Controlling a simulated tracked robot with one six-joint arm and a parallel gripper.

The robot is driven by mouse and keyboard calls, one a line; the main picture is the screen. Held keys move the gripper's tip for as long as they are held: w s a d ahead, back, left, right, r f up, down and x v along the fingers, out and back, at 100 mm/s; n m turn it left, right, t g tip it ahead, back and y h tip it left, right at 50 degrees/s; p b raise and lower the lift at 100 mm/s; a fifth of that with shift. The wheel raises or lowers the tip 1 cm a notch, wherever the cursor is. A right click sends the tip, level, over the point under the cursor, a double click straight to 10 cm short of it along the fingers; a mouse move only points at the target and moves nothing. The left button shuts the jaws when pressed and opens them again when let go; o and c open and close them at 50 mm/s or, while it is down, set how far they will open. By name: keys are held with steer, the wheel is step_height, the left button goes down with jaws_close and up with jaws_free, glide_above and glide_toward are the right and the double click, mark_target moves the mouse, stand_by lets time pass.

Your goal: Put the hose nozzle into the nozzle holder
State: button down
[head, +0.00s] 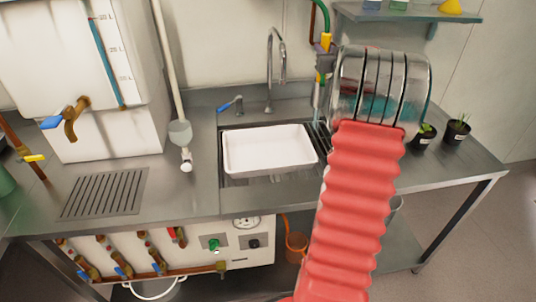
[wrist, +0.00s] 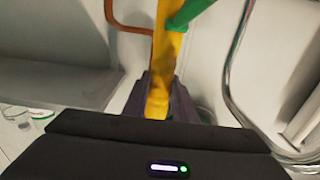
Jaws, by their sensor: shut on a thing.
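My gripper (wrist: 162,104) is shut on the yellow hose nozzle (wrist: 167,55), whose lower end sits between the dark jaws in the wrist view. A green hose (wrist: 192,12) joins the nozzle near its top. In the head view the nozzle (head: 326,42) is upright behind the right side of the sink, with the green hose (head: 323,12) rising above it. My wrist partly hides that area, and the jaws show only as a small dark part beside the nozzle. I cannot clearly make out the nozzle holder in either view.
A steel sink with a white tray (head: 267,150) and a tall faucet (head: 270,65) lies left of my arm. Potted plants (head: 457,131) stand at right, below a shelf (head: 410,15). A white tank (head: 75,70) and a grey-cupped pipe (head: 180,132) are at left.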

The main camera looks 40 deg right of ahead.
steer(key=shift+r, duration=0.1)
steer(key=c, duration=1.4)
jaws_free()
steer(key=shift+o, duration=0.2)
steer(key=shift+s, duration=0.1)
steer(key=v, duration=1.3)
steer(key=shift+s+a, duration=0.2)
steer(key=shift+s, duration=0.05)
